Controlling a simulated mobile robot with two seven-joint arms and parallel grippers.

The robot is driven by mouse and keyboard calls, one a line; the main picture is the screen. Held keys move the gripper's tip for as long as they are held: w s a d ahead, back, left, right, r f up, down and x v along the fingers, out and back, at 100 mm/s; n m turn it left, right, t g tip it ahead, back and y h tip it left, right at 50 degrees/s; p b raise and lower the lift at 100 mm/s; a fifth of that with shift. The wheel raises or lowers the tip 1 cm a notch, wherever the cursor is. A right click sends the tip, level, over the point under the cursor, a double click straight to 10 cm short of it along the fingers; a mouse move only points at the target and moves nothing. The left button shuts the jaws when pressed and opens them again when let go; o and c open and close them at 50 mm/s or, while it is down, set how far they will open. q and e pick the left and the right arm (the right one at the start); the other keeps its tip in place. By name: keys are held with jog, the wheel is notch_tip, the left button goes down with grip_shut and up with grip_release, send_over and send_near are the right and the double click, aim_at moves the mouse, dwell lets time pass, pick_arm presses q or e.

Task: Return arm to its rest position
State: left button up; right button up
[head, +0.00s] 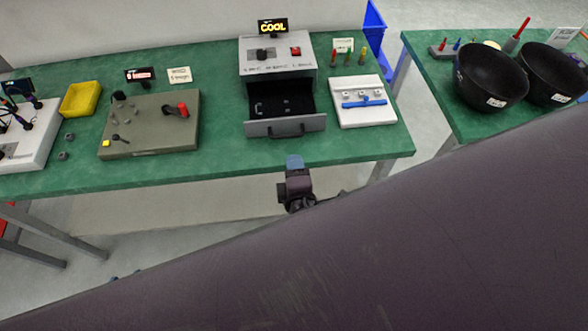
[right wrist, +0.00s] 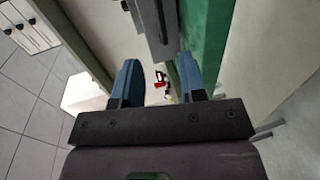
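My right gripper (head: 294,162) hangs just off the front edge of the green workbench (head: 225,175), below the open drawer. In the right wrist view its two blue fingers (right wrist: 158,82) stand well apart with nothing between them, so it is open and empty. A large dark link of my own arm fills the lower right of the head view. Small bluish tips show at that link's edge at lower left. They may belong to my left gripper, but the rest is hidden.
A grey oven-like box (head: 277,57) reads COOL; its drawer (head: 285,126) is pulled out. A white fixture with a blue bar (head: 364,100), a grey-green fixture (head: 150,135) and a yellow tray (head: 81,98) share the bench. Black bowls (head: 490,78) stand on the right table (head: 425,65).

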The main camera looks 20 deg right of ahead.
dwell(0.6)
jog(key=s+d+f+m+g+y, duration=0.3)
jog(key=s+d+f+m, duration=0.1)
jog(key=s+d+m, duration=0.6)
jog(key=d+m, duration=0.2)
jog(key=m, duration=0.2)
jog(key=shift+s+f+y, duration=0.15)
jog(key=shift+f+y, duration=0.05)
jog(key=shift+y, duration=0.2)
